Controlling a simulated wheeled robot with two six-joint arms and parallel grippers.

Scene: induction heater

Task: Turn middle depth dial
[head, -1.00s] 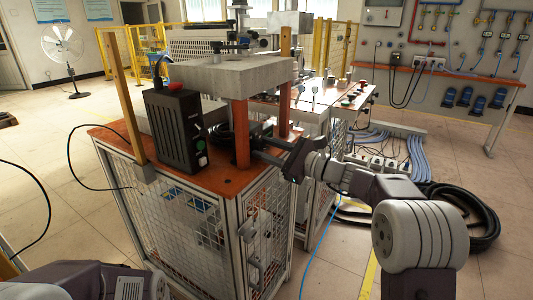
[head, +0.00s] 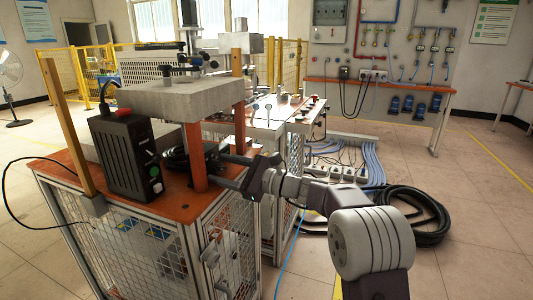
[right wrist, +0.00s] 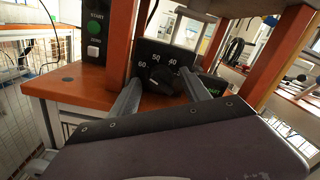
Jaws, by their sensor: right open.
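In the right wrist view, a dark dial knob (right wrist: 160,84) sits on a black panel (right wrist: 151,50) marked 60, 50 and 40. My right gripper (right wrist: 159,78) is open, with one finger on each side of the knob. Whether the fingers touch it I cannot tell. In the head view, my right gripper (head: 228,171) reaches in beside the front orange post, above the orange tabletop. The dial face is not visible there. Whether this is the middle depth dial I cannot tell. My left gripper is not in view.
Orange posts (head: 195,158) stand close to the gripper under a grey slab (head: 170,96). A black box (head: 124,157) with a green button stands left on the orange tabletop (head: 172,204). Black hose coils (head: 425,220) lie on the floor at right.

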